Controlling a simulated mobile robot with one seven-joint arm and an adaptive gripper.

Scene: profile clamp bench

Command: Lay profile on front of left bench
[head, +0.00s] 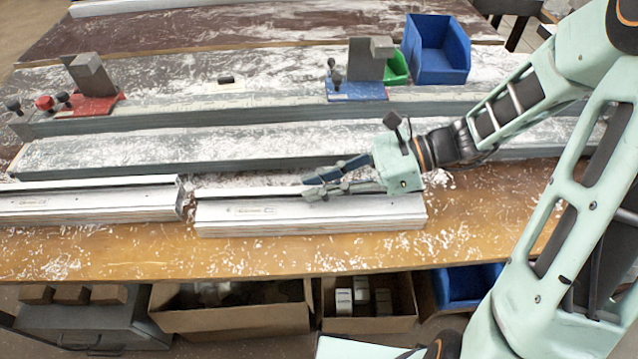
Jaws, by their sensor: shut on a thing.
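A white profile (300,215) lies along the wooden front strip of the bench (300,258), right of the picture's middle left. My gripper (312,188) reaches in from the right and is shut on this profile's upper edge, near the middle of its length. The fingers hide part of its top. The profile looks level and on or very close to the wood; I cannot tell if it touches. A second white profile (85,205) lies in line with it at the left, with a small gap between their ends.
A long grey rail (200,150) runs behind the profiles. Farther back stand a red clamp (90,103), a blue clamp (357,88), a green bin (396,68) and a blue bin (438,50). Cardboard boxes (232,318) sit below the front edge. Shavings litter the wood.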

